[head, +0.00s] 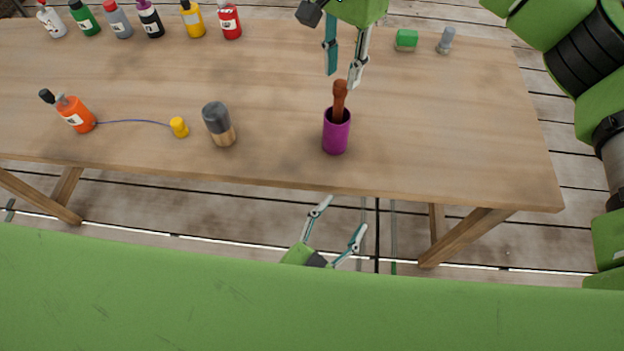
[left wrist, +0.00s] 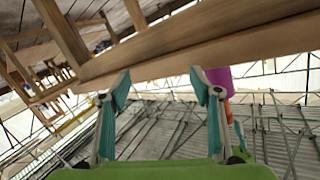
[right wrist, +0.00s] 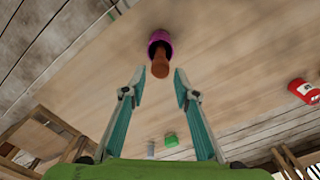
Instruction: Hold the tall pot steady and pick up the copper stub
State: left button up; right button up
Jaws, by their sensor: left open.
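The tall pot is a purple cup (head: 336,134) near the front edge of the table in the head view. The copper stub (head: 340,98) is a brown-red stick standing in it, its upper part showing above the rim and its lower part hidden. My right gripper (head: 344,78) is open just behind and above the stub; in the right wrist view the stub (right wrist: 160,66) and pot (right wrist: 159,38) lie ahead between the open fingers (right wrist: 157,88). My left gripper (head: 340,228) is open and empty in front of the table edge, below the pot. In the left wrist view the pot (left wrist: 218,78) shows partly behind the right finger.
The wooden table (head: 440,130) is clear right of the pot. A grey-topped jar (head: 218,124), yellow knob (head: 179,127) and orange bottle (head: 74,113) stand left. Several bottles line the back left. A green block (head: 406,39) and grey piece (head: 446,41) sit back right.

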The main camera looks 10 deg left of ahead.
aim_at(331, 143)
pick_arm(q)
jog(key=w+a+r+n+t, duration=0.1)
jog(key=a+r, duration=0.1)
jog(key=w+a+r+n+t+y, duration=0.1)
jog(key=w+a+r+n, duration=0.1)
jog(key=w+a+r+n+t+y, duration=0.1)
jog(key=a+r+n, duration=0.1)
jog(key=shift+w+a+r, duration=0.2)
jog(key=shift+w+r, duration=0.05)
jog(key=shift+w, duration=0.15)
jog(key=shift+w+a+r+n, duration=0.1)
jog(key=shift+w+a+n, duration=0.05)
jog(key=shift+w+n, duration=0.15)
jog(key=x, duration=1.3)
jog(key=shift+w+r, duration=0.15)
jog(key=shift+w, duration=0.05)
